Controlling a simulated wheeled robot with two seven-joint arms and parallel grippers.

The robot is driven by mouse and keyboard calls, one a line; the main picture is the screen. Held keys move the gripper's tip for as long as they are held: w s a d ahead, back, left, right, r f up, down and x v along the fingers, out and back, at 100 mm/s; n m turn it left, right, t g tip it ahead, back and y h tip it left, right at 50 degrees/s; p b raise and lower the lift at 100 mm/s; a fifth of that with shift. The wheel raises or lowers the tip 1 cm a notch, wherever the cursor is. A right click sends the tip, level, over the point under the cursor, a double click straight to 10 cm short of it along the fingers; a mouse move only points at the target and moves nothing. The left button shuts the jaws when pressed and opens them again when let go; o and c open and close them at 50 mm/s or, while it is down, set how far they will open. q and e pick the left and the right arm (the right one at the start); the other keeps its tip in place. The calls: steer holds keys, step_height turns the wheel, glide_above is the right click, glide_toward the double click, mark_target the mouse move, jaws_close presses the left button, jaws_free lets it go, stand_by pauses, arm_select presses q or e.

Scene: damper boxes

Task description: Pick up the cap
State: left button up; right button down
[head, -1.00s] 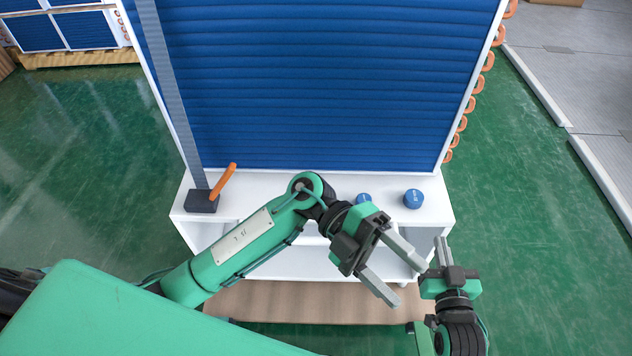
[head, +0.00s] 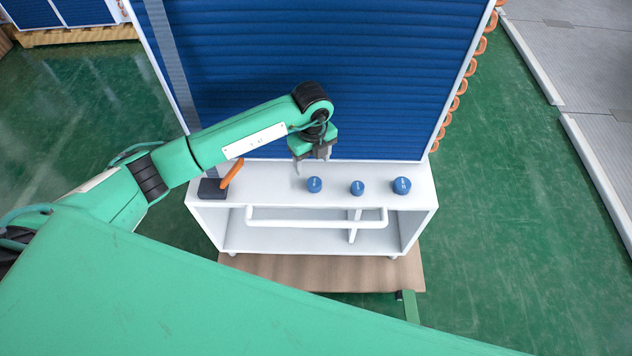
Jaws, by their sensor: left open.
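Three blue caps stand in a row on the white cart top: a left cap (head: 314,185), a middle cap (head: 357,188) and a right cap (head: 401,185). The middle one looks a little smaller. My left gripper (head: 312,165) is open and empty, with its fingers pointing down. In the picture it is just behind and slightly left of the left cap, apart from it. Its exact height over the cart cannot be told. My right gripper is out of view.
The white cart (head: 270,190) has a front rail (head: 315,223) and an open lower shelf. A dark block with an orange handle (head: 232,172) stands at its left end. A large blue finned panel (head: 370,80) rises behind the cart.

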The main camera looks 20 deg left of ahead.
arm_select(q)
glide_above(314, 182)
steer(key=f, duration=0.5)
steer(key=shift+s, duration=0.3)
steer(key=shift+w+f, duration=0.2)
steer(key=shift+f, duration=1.1)
steer(key=shift+w+f, duration=0.15)
steer(key=shift+f, duration=1.15)
steer(key=c, duration=1)
steer(key=shift+r, duration=0.15)
